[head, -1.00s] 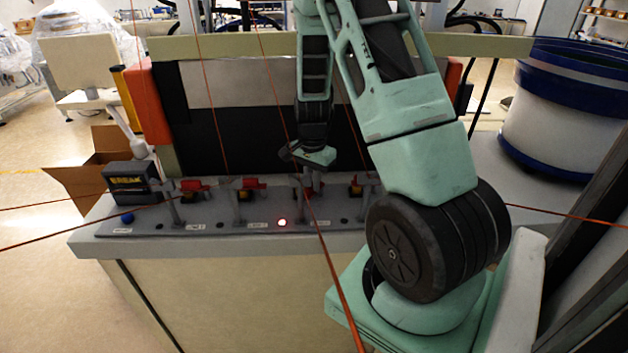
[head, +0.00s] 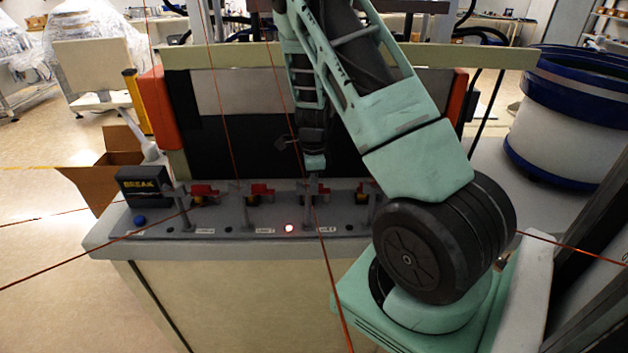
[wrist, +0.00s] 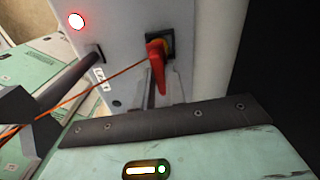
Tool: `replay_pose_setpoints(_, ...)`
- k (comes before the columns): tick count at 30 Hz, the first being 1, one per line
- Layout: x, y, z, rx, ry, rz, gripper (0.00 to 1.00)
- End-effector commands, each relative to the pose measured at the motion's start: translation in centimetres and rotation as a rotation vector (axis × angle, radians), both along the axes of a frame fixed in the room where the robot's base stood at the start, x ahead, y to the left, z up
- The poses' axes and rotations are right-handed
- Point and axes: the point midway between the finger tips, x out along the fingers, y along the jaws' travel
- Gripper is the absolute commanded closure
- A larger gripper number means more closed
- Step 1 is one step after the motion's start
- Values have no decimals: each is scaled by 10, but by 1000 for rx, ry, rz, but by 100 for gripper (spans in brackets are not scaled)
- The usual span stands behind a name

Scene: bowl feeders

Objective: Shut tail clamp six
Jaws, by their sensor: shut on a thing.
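A row of clamps with red parts stands on the grey strip along the bench. My gripper (head: 314,165) is over the third grey upright from the left, above a small label I cannot read for certain. In the wrist view my dark fingers (wrist: 28,120) are shut at the outer end of a dark bar (wrist: 75,80) that rises from the strip. A red clamp part (wrist: 156,64) with a yellow and black piece beneath it stands beside the bar, apart from the fingers. My gripper's fingertips are too small to make out in the head view.
A lit red lamp (head: 289,228) sits on the strip's front edge. Other red clamp parts (head: 262,189) stand to the left. A black box (head: 143,186) and blue button (head: 139,220) are at the left end. Thin orange cords cross the view. A blue-rimmed drum (head: 560,120) stands right.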

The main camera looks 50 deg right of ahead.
Motion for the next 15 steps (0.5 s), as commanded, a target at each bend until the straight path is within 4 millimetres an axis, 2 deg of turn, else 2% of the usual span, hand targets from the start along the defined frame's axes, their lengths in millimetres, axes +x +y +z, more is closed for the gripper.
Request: replay_pose_setpoints(15,4,-4,1,-3,-3,-113,100)
